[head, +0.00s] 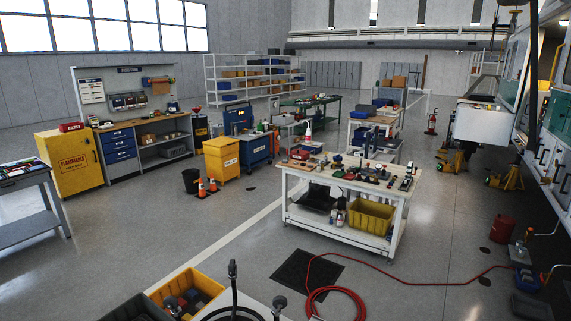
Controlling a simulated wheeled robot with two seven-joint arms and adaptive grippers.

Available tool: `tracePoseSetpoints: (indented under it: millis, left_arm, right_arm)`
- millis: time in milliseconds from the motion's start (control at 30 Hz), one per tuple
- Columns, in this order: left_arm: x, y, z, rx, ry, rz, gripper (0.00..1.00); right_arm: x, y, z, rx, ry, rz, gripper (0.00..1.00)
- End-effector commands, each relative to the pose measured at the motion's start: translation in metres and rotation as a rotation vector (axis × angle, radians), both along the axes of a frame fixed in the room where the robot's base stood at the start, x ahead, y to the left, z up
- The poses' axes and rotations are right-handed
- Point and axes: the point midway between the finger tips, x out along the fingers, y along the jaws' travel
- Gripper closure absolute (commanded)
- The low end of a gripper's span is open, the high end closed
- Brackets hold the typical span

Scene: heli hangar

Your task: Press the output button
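No output button can be made out at this distance. A grey panel with dials or displays (128,101) is mounted on the back board of the workbench at the left; its small controls are too small to tell apart. A blue cabinet-like unit (238,121) with a dark front stands right of that bench, and any buttons on it are also too small to tell. Neither of my grippers shows in the head view.
A white work table (342,216) with tools stands mid-floor. A yellow cabinet (70,162), a yellow bin cart (221,159), a black bucket (191,181) and orange cones (201,188) stand left. A red hose (400,272) crosses the floor. Open floor lies centre-left.

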Motion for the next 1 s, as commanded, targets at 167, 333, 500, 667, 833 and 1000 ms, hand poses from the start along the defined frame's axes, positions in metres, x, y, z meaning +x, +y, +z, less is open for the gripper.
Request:
tracePoseSetpoints:
  millis: [167, 333, 500, 667, 833, 1000]
  left_arm:
    - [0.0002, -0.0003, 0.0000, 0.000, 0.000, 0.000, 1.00]
    - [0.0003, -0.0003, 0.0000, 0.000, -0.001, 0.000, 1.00]
    - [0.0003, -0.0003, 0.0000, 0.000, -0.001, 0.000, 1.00]
    - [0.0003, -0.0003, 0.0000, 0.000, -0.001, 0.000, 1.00]
    - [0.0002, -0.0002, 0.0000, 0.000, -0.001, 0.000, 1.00]
    - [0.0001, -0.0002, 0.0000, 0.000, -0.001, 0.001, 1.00]
  right_arm:
    - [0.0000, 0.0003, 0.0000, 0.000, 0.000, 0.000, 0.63]
    - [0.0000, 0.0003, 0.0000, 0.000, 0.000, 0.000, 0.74]
    - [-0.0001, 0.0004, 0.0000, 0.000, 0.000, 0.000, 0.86]
    - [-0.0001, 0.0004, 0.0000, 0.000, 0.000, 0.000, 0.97]
    - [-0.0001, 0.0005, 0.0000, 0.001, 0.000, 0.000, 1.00]
    - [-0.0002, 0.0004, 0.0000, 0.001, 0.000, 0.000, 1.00]
